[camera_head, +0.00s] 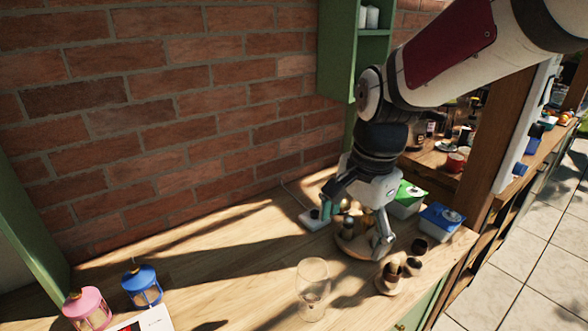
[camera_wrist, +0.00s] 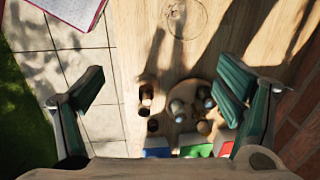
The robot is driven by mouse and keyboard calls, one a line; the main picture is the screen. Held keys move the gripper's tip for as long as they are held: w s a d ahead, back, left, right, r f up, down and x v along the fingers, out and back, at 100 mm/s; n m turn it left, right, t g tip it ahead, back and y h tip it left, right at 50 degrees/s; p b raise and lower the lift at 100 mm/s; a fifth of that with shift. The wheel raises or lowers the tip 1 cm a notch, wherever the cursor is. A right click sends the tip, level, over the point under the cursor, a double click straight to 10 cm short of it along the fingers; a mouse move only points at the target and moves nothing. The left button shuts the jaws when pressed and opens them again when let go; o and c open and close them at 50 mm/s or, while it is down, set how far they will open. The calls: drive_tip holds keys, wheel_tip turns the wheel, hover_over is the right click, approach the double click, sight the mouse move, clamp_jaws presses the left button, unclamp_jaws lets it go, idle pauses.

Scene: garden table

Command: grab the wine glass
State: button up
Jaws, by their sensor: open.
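The clear wine glass (camera_head: 312,288) stands upright near the front of the wooden table (camera_head: 225,255) in the head view. In the wrist view, its round outline (camera_wrist: 185,18) shows at the top middle. My gripper (camera_head: 356,228) is behind and to the right of the glass in the head view, pointing down over a round board with small jars. In the wrist view my gripper (camera_wrist: 162,90) has its two fingers wide apart with nothing held between them. The glass is apart from both fingers.
The round wooden board (camera_head: 352,246) and small dark cups (camera_head: 392,270) are right of the glass. A green-lidded box (camera_head: 408,196) and a blue-lidded box (camera_head: 440,220) stand behind. Pink (camera_head: 86,310) and blue (camera_head: 142,285) lanterns are at left. A brick wall (camera_head: 170,110) closes the back.

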sight(314, 264)
drive_tip(key=w+a+f+m, duration=0.1)
drive_tip(key=a+f, duration=0.1)
drive_tip(key=f, duration=0.2)
drive_tip(key=w+a+f+m+g+p, duration=0.1)
drive_tip(key=a+f+m, duration=0.1)
drive_tip(key=f, duration=0.2)
drive_tip(key=w+a+f+m+y+p, duration=0.1)
drive_tip(key=a+f, duration=0.1)
drive_tip(key=f, duration=0.3)
drive_tip(key=shift+w+m, duration=0.3)
drive_tip(key=shift+m, duration=0.1)
drive_tip(key=shift+s+a+f+p, duration=0.1)
drive_tip(key=shift+a+f+p, duration=0.1)
drive_tip(key=shift+f, duration=1.2)
drive_tip(key=shift+s+a+f+p, duration=0.1)
drive_tip(key=shift+f+p, duration=0.05)
drive_tip(key=shift+f, duration=1.2)
drive_tip(key=shift+c, duration=0.5)
drive_tip(key=shift+d, duration=0.1)
drive_tip(key=c, duration=1.2)
